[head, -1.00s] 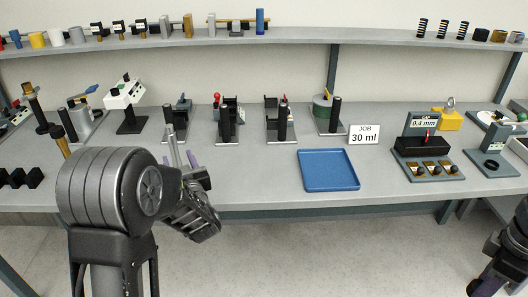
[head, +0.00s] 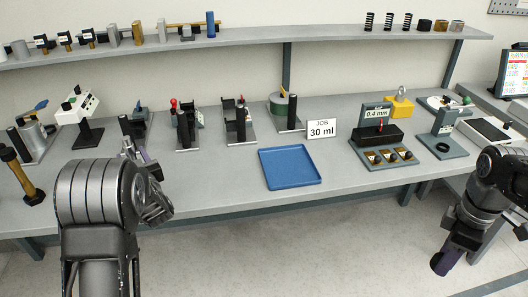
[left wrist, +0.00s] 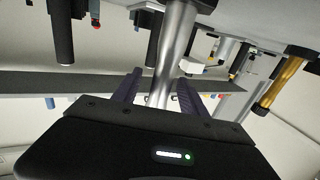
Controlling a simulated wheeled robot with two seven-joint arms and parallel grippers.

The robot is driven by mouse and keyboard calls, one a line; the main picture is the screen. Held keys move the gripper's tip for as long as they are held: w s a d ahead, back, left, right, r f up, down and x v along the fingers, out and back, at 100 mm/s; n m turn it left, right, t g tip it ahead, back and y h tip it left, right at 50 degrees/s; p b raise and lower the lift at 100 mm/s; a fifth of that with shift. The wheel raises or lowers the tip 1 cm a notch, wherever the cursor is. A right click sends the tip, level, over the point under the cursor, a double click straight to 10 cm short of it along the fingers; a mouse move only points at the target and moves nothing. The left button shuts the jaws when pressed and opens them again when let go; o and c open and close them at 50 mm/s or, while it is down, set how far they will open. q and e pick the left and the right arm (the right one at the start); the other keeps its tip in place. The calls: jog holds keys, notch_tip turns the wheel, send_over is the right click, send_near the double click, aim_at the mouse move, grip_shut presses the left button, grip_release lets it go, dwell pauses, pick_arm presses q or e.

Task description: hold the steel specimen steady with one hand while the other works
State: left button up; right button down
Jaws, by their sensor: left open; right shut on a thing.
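A bright steel rod (left wrist: 172,60), which looks like the steel specimen, runs between the two dark purple fingers of my left gripper (left wrist: 158,92) in the left wrist view. The fingers are open around it; I cannot tell if either touches it. In the head view my left gripper (head: 137,152) is at the bench's front left, partly hidden behind my arm, with a small grey rod end (head: 128,147) showing. My right gripper (head: 441,263) hangs low at the right, off the bench's front edge, pointing down. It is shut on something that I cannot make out.
A blue tray (head: 289,168) lies empty at the bench's middle. A "30 ml" card (head: 321,130), several black-post stands and a "0.4 mm" gauge block (head: 381,132) stand behind and beside it. A brass-coloured post (head: 20,175) is at the far left. A shelf (head: 240,39) crosses behind.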

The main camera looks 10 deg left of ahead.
pick_arm(q)
jog(key=shift+x, duration=0.9)
jog(key=shift+c, duration=0.5)
grip_shut()
dwell(0.5)
jog(key=shift+r, duration=0.1)
